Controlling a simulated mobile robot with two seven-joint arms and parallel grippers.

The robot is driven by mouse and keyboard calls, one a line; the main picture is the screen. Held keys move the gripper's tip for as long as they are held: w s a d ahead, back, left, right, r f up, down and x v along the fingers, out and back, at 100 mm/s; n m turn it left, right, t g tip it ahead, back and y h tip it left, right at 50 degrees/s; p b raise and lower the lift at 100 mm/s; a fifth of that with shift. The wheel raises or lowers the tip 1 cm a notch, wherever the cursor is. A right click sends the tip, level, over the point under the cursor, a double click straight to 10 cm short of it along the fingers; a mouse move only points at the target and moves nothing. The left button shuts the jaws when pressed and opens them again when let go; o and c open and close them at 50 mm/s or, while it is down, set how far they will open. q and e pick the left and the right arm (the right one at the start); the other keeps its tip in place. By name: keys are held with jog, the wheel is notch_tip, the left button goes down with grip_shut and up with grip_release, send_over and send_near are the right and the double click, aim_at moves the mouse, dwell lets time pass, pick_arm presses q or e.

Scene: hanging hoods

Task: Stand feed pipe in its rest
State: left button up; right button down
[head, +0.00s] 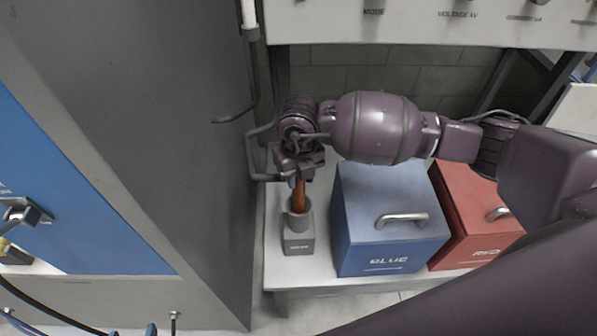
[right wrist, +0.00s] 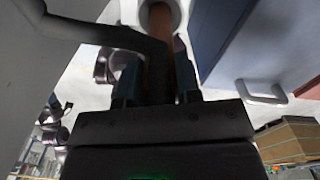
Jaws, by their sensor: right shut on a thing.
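The feed pipe (head: 299,196) is a brown-orange rod. Its lower end is at the mouth of a grey round cup on a square block, the rest (head: 299,243), at the left of the low white bench. My right gripper (head: 297,176) is shut on the pipe above the cup and hides its upper part. In the right wrist view, the pipe (right wrist: 158,45) runs between the fingers (right wrist: 158,85) toward the cup's pale rim (right wrist: 178,12). The pipe looks roughly upright; how deep it sits in the cup is hidden. My left gripper is not in view.
A blue box (head: 380,245) with a handle stands right of the rest, and a red box (head: 470,210) beyond it. A grey cabinet wall (head: 130,130) is close on the left, with a bent dark rod (head: 236,116) beside it. A control panel (head: 420,28) overhangs the back.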

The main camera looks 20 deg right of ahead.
aim_at(299, 189)
jog(key=shift+f+b, duration=0.7)
jog(key=shift+f, duration=1.65)
pick_arm(q)
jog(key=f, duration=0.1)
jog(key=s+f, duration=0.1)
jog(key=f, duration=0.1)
jog(key=shift+b, duration=0.35)
pick_arm(e)
jog(key=shift+f, duration=0.25)
jog(key=c, duration=0.7)
grip_release()
jog(key=shift+c, duration=0.2)
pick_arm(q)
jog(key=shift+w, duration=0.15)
